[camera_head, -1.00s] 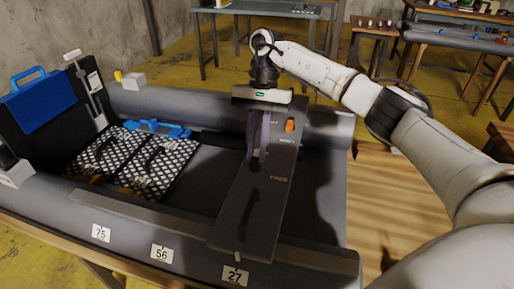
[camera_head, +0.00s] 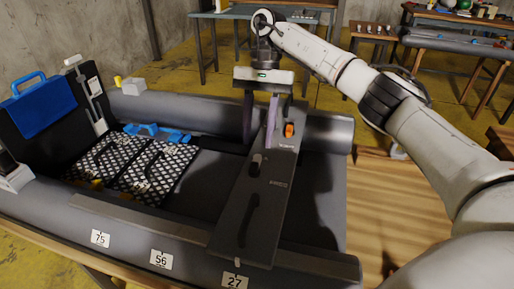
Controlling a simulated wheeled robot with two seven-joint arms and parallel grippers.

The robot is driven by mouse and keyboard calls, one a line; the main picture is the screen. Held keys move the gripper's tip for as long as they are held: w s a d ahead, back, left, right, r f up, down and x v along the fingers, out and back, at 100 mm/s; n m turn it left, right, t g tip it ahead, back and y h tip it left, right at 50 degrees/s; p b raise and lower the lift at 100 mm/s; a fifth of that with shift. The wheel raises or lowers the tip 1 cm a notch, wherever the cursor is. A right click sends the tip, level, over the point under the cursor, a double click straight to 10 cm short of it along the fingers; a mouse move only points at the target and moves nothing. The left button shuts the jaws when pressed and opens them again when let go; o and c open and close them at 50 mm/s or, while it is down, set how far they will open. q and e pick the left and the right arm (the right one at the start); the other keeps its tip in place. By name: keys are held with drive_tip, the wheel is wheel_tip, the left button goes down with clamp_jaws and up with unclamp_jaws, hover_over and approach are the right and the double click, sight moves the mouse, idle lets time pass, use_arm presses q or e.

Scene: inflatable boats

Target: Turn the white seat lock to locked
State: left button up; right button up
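A dark seat board (camera_head: 236,215) lies across the grey inflatable boat, with a long slot near its front end. A small upright knob (camera_head: 256,163) with a pale top stands on the board's middle, and an orange switch (camera_head: 289,130) sits near its far end. I cannot tell for certain which part is the white seat lock; the pale-topped knob may be it. My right gripper (camera_head: 258,143) points down above the far half of the board, its two long purplish fingers apart with nothing between them. The fingers are just beyond the knob. My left gripper is not in view.
The boat's tube (camera_head: 310,262) carries number cards along the front. At the left are a checkered mat (camera_head: 150,175), a blue case (camera_head: 40,105), and a black panel with a white slider (camera_head: 92,92). A wooden table (camera_head: 405,200) is at right.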

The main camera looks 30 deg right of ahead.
drive_tip(key=p+v, duration=0.2)
drive_tip(key=v, duration=0.3)
drive_tip(key=shift+d, duration=0.1)
idle(0.4)
